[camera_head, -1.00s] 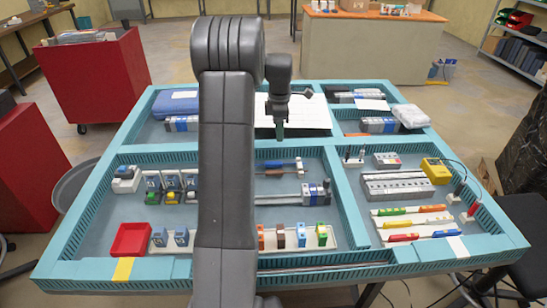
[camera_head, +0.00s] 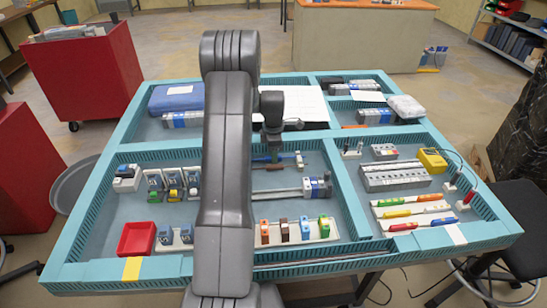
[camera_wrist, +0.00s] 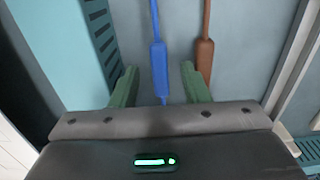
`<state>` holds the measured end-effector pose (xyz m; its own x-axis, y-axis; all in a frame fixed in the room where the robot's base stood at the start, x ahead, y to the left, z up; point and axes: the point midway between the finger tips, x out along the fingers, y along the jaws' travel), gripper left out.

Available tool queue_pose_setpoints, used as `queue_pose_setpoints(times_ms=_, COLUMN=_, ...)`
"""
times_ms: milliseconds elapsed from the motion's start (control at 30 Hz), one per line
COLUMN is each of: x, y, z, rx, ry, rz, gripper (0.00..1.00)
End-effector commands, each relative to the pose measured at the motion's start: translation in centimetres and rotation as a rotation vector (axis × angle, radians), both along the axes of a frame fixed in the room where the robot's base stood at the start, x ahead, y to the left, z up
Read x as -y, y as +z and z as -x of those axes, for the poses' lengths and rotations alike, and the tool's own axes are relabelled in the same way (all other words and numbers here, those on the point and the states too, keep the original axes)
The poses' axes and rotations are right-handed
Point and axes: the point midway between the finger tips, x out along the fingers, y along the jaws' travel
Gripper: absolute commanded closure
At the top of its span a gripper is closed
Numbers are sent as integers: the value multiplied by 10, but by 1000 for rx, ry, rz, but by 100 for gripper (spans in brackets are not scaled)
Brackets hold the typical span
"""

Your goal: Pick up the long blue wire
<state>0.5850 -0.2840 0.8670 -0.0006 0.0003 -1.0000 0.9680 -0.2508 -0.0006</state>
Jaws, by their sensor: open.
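The long blue wire (camera_wrist: 159,62) runs up and down in the wrist view, with a thicker sleeve and a thin tip. It lies between the two green fingers of my gripper (camera_wrist: 159,84), which are apart with a gap on both sides of the wire. In the head view the blue wire (camera_head: 262,160) lies in the middle compartment, partly hidden by my arm. My gripper (camera_head: 273,154) is low over it there. A brown wire (camera_wrist: 204,52) lies to the right of the blue one, close to the right finger.
A teal compartment wall (camera_wrist: 52,40) with dark slots stands left of the wires in the wrist view. A grey rail with a block (camera_head: 314,188) lies nearer in the head view. A row of coloured terminals (camera_head: 305,230) stands nearer still.

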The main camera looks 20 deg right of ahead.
Motion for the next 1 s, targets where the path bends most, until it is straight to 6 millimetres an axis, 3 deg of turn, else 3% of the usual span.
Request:
queue_pose_setpoints(times_ms=200, x=0, y=-1, z=0, rx=0, ry=0, rz=0, gripper=58)
queue_pose_setpoints(times_ms=400, x=0, y=-1, z=0, rx=0, ry=0, rz=0, gripper=97)
queue_pose_setpoints(times_ms=433, x=0, y=-1, z=0, rx=0, ry=0, rz=0, gripper=100)
queue_pose_setpoints(times_ms=767, x=0, y=4, z=-1, rx=3, ry=0, rz=1, gripper=100)
queue_pose_setpoints(times_ms=1000, x=0, y=44, z=-1, rx=6, ry=0, rz=2, gripper=100)
